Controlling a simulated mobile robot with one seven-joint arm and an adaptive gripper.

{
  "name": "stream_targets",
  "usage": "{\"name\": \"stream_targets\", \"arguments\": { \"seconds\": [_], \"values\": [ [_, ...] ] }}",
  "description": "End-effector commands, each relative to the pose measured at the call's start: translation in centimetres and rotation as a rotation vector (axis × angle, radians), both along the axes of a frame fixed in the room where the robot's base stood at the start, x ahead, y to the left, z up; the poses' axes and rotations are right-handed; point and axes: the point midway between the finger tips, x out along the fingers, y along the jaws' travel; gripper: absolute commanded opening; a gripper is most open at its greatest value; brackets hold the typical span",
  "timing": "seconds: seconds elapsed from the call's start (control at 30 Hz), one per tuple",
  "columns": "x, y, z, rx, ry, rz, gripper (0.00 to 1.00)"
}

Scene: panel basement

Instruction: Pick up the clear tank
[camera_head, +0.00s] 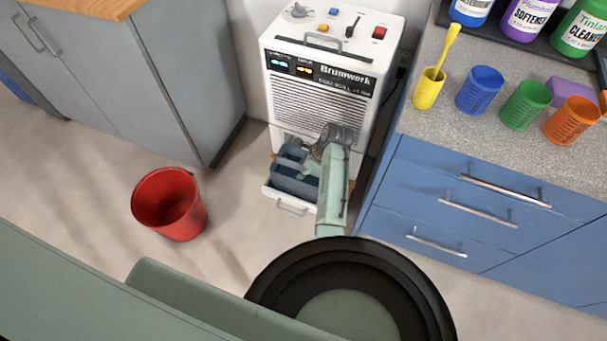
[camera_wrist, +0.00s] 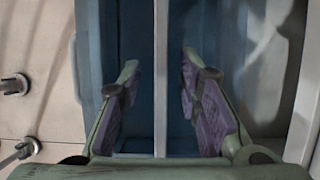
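The clear tank (camera_head: 291,184) is a bluish see-through bin. It sits in the pulled-out drawer (camera_head: 284,200) at the bottom of the white Brumwerk machine (camera_head: 325,85). My gripper (camera_head: 307,168) is pointed down at the tank, and my arm hides part of the tank's right side. In the wrist view the tank (camera_wrist: 91,45) fills the middle. A thin pale bar (camera_wrist: 161,40) runs across it, between my two purple-padded fingers (camera_wrist: 160,85). The fingers are open, one on each side of the bar, with gaps. I cannot tell how deep they are.
A red bucket (camera_head: 170,204) stands on the floor to the left. Grey cabinets (camera_head: 130,90) are on the left, and blue drawers (camera_head: 470,200) on the right. The counter (camera_head: 430,117) holds coloured cups and bottles. The floor before the machine is partly clear.

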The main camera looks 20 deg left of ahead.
Motion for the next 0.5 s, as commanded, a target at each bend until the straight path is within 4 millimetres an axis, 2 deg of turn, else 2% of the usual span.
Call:
{"name": "stream_targets", "arguments": {
  "seconds": [0.13,0.37,0.5],
  "values": [
    [0.04,0.46,-1.1,0.0,-0.001,0.0,0.32],
    [0.07,0.52,-1.2,0.0,-0.002,0.0,0.31],
    [0.07,0.51,-1.18,0.0,-0.002,0.0,0.22]
  ]
}}
